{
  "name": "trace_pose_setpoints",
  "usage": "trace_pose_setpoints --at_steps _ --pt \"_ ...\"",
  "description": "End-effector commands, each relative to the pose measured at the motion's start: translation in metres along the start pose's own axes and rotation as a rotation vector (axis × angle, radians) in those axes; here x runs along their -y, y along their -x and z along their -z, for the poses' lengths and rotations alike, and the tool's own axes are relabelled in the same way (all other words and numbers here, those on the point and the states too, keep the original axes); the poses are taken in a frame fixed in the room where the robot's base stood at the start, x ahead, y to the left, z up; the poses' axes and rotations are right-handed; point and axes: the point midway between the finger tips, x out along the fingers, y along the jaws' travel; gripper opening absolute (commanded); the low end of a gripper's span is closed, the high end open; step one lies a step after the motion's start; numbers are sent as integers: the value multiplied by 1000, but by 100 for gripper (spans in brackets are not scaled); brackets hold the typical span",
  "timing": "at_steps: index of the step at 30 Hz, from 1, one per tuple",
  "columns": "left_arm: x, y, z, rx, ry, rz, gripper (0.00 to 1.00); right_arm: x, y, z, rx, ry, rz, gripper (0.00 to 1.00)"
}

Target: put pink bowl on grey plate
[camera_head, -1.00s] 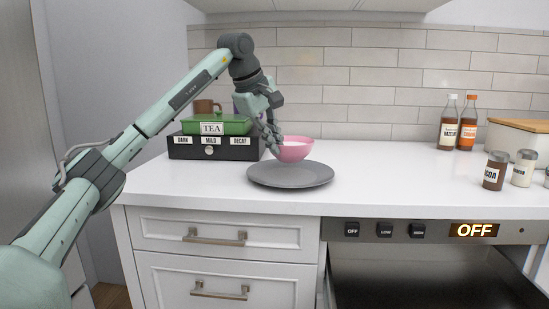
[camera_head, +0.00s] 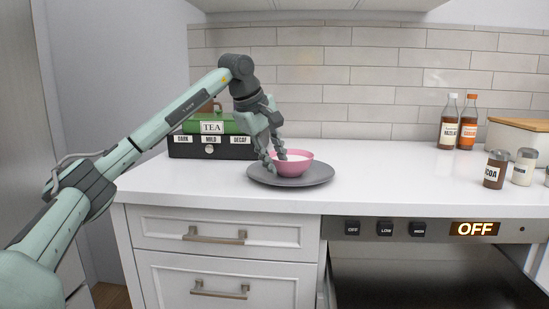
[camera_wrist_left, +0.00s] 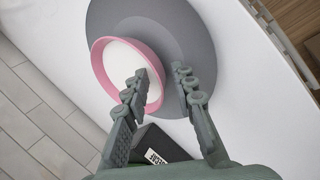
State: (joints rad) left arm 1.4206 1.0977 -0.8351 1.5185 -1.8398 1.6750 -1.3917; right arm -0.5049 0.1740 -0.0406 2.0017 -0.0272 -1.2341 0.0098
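The pink bowl (camera_head: 294,167), pale inside, sits upright on the round dark grey plate (camera_head: 322,177) on the counter. In the left wrist view the bowl (camera_wrist_left: 98,68) lies toward one side of the plate (camera_wrist_left: 195,45). My left gripper (camera_head: 273,158) reaches down at the bowl's left side. In the wrist view its fingers (camera_wrist_left: 160,78) are apart, one over the bowl's inside and one outside its wall, with the rim between them and gaps showing. The finger tips hide a bit of the rim. My right gripper is not in view.
A black tea box (camera_head: 212,152) with a green tea tin (camera_head: 232,123) stands behind left. The counter right of the plate is clear.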

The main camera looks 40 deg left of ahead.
Motion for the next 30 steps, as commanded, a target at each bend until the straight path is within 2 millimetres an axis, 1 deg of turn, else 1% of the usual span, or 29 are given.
trace_pose_setpoints --at_steps 5,8,11,18,21,24,27,30 --pt "-1 2 0 0 0 -1 26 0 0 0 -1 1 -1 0" --pt "-2 10 0 0 0 -3 26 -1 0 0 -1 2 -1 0" --pt "-3 26 0 0 0 -5 26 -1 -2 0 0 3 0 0" --pt "-3 79 0 1 0 -5 26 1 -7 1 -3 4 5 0" --pt "-2 97 0 0 0 -3 26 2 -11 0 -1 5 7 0" --pt "-2 111 0 0 0 -2 26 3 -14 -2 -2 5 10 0" --pt "-2 118 0 0 0 -2 26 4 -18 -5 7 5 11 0" --pt "-2 122 0 0 0 0 26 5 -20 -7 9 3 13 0"
